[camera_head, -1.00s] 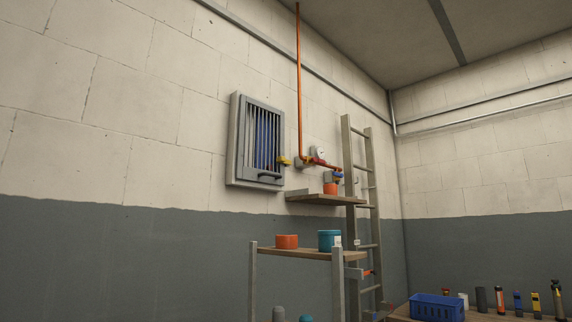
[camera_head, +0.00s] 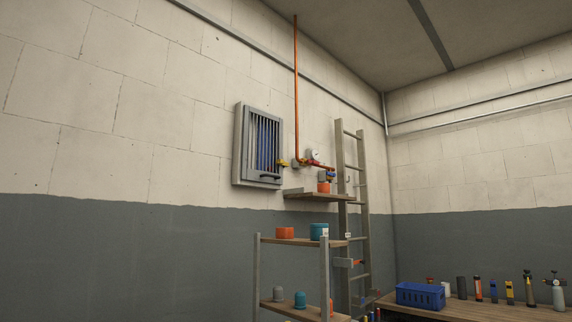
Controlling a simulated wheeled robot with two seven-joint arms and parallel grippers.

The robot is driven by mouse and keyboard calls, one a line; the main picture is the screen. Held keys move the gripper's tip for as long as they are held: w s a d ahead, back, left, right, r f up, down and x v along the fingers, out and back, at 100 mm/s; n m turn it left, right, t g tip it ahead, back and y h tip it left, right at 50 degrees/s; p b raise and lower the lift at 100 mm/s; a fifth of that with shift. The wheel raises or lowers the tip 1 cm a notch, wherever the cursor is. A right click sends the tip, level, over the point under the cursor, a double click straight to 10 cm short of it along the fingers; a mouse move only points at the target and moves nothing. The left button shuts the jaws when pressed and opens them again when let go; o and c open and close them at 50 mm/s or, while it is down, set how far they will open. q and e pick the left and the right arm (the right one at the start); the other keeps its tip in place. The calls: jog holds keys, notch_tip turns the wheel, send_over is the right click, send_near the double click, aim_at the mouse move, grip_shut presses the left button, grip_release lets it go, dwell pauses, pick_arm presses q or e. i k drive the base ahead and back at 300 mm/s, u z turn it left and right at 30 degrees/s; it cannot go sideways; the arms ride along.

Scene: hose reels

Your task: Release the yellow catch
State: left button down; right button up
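The yellow catch (camera_head: 282,163) sits at the right edge of a grey wall cabinet (camera_head: 240,146) with a barred front. Blue material shows behind the bars. A dark handle (camera_head: 270,178) is low on the barred door, which looks shut. The catch is small and far away, so its exact position is hard to tell. Neither of my grippers is in view.
An orange pipe (camera_head: 297,90) with a gauge (camera_head: 314,155) runs beside the cabinet. A small shelf (camera_head: 318,196), a ladder (camera_head: 341,170) and a shelf rack (camera_head: 324,270) stand below and right. A blue crate (camera_head: 420,295) is on a bench at right.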

aim_at(280, 162)
jog(key=z, duration=1.1)
jog(key=i, duration=1.2)
jog(key=z, duration=0.65)
jog(key=i, duration=1.3)
jog(key=u, duration=0.3)
